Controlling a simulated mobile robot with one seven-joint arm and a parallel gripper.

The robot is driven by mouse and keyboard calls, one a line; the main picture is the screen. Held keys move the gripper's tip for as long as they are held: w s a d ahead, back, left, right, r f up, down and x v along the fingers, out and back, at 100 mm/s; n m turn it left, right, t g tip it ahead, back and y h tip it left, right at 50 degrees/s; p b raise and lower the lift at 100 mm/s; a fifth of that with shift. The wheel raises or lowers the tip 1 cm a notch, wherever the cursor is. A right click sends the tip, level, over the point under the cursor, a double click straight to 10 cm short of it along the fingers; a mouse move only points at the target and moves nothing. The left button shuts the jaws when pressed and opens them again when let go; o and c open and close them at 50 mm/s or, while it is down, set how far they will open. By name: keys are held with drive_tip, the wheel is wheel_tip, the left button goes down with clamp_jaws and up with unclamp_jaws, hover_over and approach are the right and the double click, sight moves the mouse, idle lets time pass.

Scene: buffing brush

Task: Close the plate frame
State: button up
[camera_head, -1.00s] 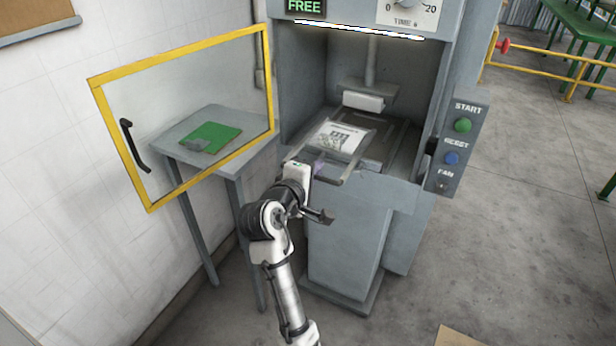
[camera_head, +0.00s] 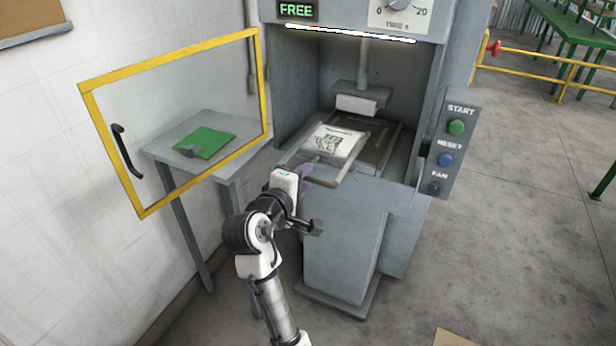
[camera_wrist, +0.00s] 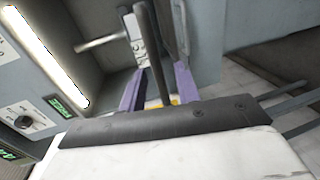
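The plate frame (camera_head: 352,166), a thin grey open frame, is in the machine's opening, around or over a pale printed plate (camera_head: 338,141). I cannot tell its exact tilt. My gripper (camera_head: 307,172) is at the frame's front left side, outside the machine's front edge. In the wrist view, its two purple fingers (camera_wrist: 158,88) are spread apart, with dark grey bars (camera_wrist: 150,50) showing between and beyond them. Contact with the frame cannot be made out. The black-and-white printed plate shows only as a sliver in the wrist view.
The yellow-edged clear door (camera_head: 86,105) stands open at left. Behind it a grey side table (camera_head: 232,160) holds a green board (camera_head: 208,140). The button panel (camera_head: 447,150) is at right. The display reads FREE.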

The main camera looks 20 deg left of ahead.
drive_tip(key=b+v, duration=0.1)
drive_tip(key=v, duration=1)
